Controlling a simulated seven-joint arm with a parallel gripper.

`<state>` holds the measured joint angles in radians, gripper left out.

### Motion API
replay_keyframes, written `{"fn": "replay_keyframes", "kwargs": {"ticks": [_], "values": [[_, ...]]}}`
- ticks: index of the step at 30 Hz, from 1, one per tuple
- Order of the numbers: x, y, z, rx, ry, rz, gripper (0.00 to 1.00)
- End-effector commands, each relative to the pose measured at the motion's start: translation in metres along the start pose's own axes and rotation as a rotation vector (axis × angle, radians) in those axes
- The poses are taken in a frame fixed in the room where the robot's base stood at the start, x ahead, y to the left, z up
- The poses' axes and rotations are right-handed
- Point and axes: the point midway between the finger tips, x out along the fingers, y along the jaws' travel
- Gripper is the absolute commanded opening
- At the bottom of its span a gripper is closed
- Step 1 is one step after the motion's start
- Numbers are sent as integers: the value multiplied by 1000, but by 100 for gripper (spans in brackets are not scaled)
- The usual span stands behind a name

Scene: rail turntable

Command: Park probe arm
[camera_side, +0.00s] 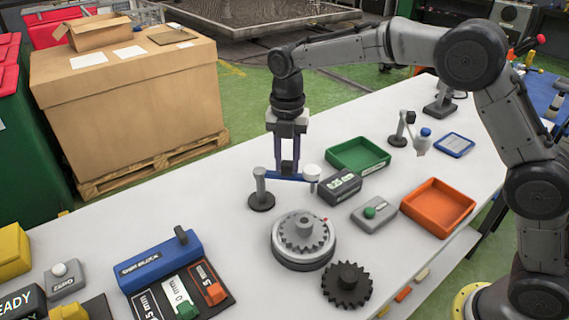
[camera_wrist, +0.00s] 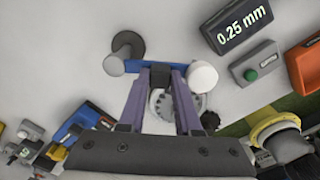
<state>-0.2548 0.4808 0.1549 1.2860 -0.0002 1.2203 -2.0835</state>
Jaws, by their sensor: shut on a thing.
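The probe arm is a blue bar (camera_side: 281,176) on a dark round-based post (camera_side: 260,190), with a white cylindrical head (camera_side: 311,172) at its right end. My gripper (camera_side: 287,172) points down and is shut on the blue bar, between post and head. In the wrist view the bar (camera_wrist: 131,66) runs between my purple fingers (camera_wrist: 162,70), with the white head (camera_wrist: 202,76) to the right. The toothed grey gear (camera_side: 302,231) lies on the round turntable (camera_side: 304,257), in front of and below the head. The fingers partly hide the bar and gear in the wrist view.
A display reading 0.25 mm (camera_side: 340,187) stands close right of the head. A green-button box (camera_side: 372,213), green tray (camera_side: 340,157) and orange tray (camera_side: 437,206) lie further right. A dark gear (camera_side: 348,285) is in front. The blue block (camera_side: 158,263) is front left.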

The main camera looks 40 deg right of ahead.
Motion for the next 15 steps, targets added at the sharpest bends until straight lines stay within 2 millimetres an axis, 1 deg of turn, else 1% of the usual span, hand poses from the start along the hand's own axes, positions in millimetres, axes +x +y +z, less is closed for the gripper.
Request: {"fn": "replay_keyframes", "kwargs": {"ticks": [3, 15], "values": [[-2, 1, 8, -107, -2, 4, 0], [-2, 8, 30, -479, -2, 3, 0]]}}
